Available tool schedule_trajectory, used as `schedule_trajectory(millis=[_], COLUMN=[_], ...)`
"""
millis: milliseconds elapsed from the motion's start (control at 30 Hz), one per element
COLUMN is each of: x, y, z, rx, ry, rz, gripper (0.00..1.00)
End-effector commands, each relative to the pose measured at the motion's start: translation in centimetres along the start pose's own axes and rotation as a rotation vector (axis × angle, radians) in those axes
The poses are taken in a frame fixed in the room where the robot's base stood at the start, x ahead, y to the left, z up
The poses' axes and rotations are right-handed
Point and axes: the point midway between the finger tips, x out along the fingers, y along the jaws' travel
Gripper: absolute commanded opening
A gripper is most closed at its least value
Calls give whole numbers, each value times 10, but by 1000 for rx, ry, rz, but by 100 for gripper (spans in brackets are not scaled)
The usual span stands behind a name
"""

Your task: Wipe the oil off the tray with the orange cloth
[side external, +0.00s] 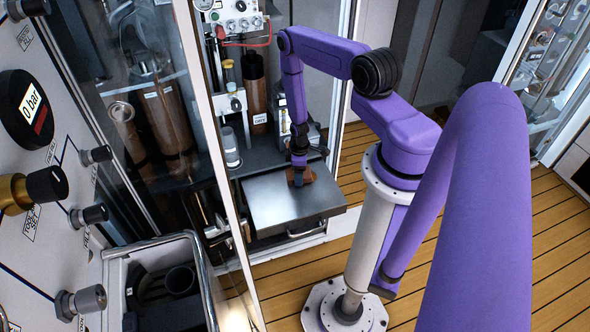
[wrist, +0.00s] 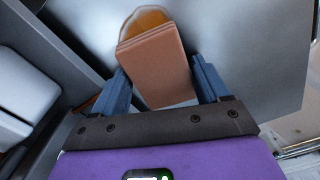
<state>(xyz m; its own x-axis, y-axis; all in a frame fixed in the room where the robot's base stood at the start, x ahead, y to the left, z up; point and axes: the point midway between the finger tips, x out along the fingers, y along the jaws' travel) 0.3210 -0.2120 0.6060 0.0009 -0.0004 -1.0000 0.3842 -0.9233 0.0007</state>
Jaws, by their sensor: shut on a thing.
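The orange cloth (wrist: 158,65) is a folded, flat block between the two blue fingers of my gripper (wrist: 162,88) in the wrist view. My gripper is shut on it. In the side view my gripper (side external: 299,178) points down over the back part of the tray, with the cloth at its tips. The tray (side external: 285,210) is a grey metal surface; it also shows in the wrist view (wrist: 240,50). An amber oil patch (wrist: 150,20) with a pale rim lies on the tray just beyond the cloth, which partly hides it. I cannot tell whether the cloth touches the tray.
Behind the tray stand a brown bottle (side external: 255,95) and a clear cylinder (side external: 231,148). A glass door edge (side external: 222,150) runs along the left. An open bin (side external: 165,285) holds dark parts at the lower left. The tray's front half is clear.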

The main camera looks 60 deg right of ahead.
Motion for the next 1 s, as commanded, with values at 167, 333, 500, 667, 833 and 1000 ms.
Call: schedule_trajectory(millis=[167, 333, 500, 667, 833, 1000], x=[0, 0, 0, 0, 1, 0], y=[6, 12, 18, 23, 18, 12], z=[16, 31, 45, 58, 46, 32], rx=[4, 5, 4, 5, -3, -4], ry=[-1, -1, -1, -1, -1, 0], rz=[-1, -1, -1, -1, -1, 0], gripper=[41, 41, 41, 40, 40, 40])
